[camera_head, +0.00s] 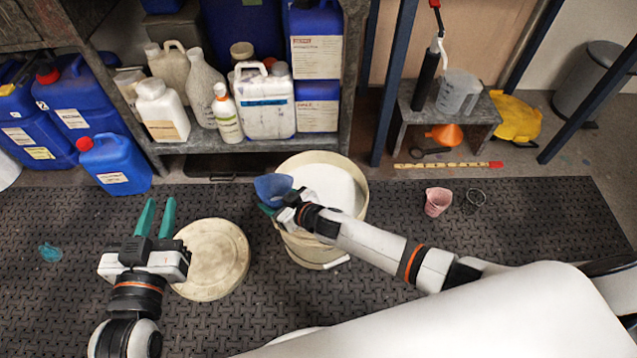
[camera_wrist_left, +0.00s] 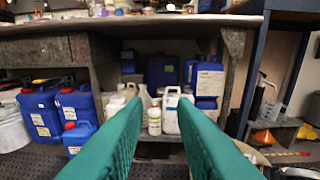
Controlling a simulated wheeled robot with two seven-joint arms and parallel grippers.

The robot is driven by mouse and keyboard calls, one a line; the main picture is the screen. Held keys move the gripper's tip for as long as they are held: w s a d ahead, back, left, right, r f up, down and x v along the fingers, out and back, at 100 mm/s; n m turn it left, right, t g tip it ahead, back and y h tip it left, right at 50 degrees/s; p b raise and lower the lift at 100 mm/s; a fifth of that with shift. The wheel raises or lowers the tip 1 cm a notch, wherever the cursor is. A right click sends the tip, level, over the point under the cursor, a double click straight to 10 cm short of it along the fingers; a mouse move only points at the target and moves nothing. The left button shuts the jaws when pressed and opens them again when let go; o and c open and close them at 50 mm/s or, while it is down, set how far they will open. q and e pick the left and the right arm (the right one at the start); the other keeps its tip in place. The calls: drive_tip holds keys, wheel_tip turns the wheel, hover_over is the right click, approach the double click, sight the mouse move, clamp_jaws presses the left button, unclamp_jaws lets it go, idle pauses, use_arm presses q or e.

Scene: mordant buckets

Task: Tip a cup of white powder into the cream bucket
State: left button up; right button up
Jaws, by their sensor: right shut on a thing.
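The cream bucket (camera_head: 312,250) stands on the dark mat, open, with a white surface inside. My right gripper (camera_head: 276,208) reaches over the bucket from the right and is shut on a blue cup (camera_head: 270,187). The cup is at the bucket's left rim and looks tilted; I cannot make out powder in it. My left gripper (camera_head: 155,220) is open and empty, left of the bucket, its green fingers apart. They also show in the left wrist view (camera_wrist_left: 160,125), pointing towards the shelf.
A round cream lid (camera_head: 213,262) lies left of the bucket. The shelf behind holds jugs and bottles (camera_head: 263,105). A blue canister (camera_head: 115,165) stands at left. The front-left mat is mostly clear.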

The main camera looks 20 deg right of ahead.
use_arm(q)
drive_tip(key=shift+s+a+f+g, duration=0.15)
drive_tip(key=shift+f+g, duration=0.25)
drive_tip(key=shift+f, duration=0.15)
use_arm(e)
drive_tip(key=shift+s+a+f, duration=0.1)
drive_tip(key=shift+a+f, duration=0.1)
drive_tip(key=shift+f, duration=0.25)
use_arm(q)
drive_tip(key=shift+r, duration=0.2)
use_arm(e)
drive_tip(key=shift+d+r+y, duration=0.1)
drive_tip(key=shift+d+y, duration=0.05)
drive_tip(key=shift+y, duration=0.15)
